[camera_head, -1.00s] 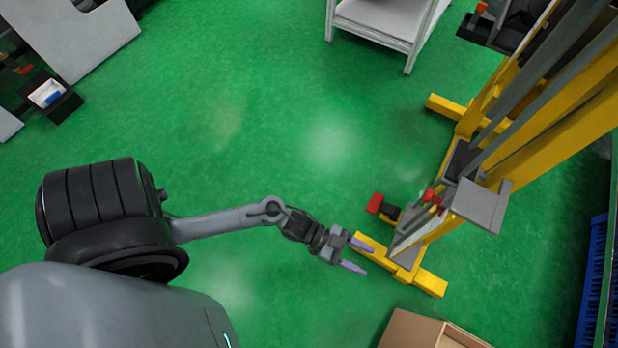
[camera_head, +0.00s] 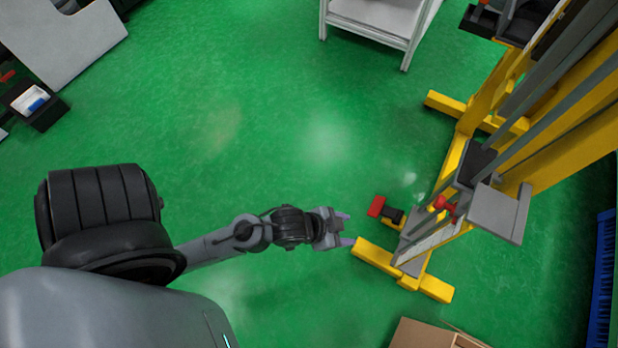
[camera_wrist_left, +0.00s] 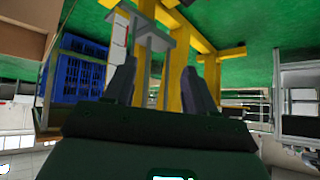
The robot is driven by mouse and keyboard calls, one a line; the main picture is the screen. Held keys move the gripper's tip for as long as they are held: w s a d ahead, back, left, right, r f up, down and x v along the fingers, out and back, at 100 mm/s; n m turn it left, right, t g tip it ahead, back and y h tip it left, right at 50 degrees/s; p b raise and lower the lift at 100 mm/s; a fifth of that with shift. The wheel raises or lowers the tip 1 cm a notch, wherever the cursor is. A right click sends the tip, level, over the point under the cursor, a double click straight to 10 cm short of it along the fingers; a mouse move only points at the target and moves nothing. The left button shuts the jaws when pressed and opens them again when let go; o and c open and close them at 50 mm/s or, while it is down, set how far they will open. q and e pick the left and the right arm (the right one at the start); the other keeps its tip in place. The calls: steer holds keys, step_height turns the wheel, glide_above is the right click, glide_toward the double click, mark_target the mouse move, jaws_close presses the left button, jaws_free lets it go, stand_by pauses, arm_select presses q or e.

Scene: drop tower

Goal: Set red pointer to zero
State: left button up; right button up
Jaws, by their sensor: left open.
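The yellow drop tower (camera_head: 468,150) stands at the right with grey rails and a pale scale strip (camera_head: 437,239) low on its near side. A small red part (camera_head: 443,204) sits beside the grey plate (camera_head: 499,212); it may be the red pointer, but its zero mark is too small to read. My left gripper (camera_head: 346,229) is open and empty, left of the tower's yellow foot and apart from the red part. In the left wrist view its two dark fingers (camera_wrist_left: 160,75) stand apart, with the yellow tower (camera_wrist_left: 212,75) beyond. My right gripper is out of view.
A red-topped pedal (camera_head: 376,206) lies on the floor between my gripper and the tower. A cardboard box (camera_head: 425,335) is at the bottom, a white shelf (camera_head: 372,25) at the top, and a blue crate (camera_head: 601,280) at the right edge. The green floor in the middle is clear.

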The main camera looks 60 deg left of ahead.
arm_select(q)
steer(key=s+a+n+g+y, duration=0.2)
steer(key=s+a+g, duration=0.2)
steer(key=s+a, duration=0.1)
steer(key=shift+s+a+r+g, duration=0.25)
steer(key=shift+s+r+g, duration=0.05)
steer(key=shift+s, duration=0.55)
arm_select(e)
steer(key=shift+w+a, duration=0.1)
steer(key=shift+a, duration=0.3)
arm_select(q)
steer(key=shift+s, duration=0.1)
step_height(320, 180, up, 70)
steer(key=p, duration=7.1)
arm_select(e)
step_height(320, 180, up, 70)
arm_select(q)
step_height(320, 180, down, 63)
steer(key=b, duration=6.3)
steer(key=shift+b, duration=0.35)
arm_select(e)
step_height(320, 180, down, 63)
arm_select(q)
steer(key=shift+r, duration=0.1)
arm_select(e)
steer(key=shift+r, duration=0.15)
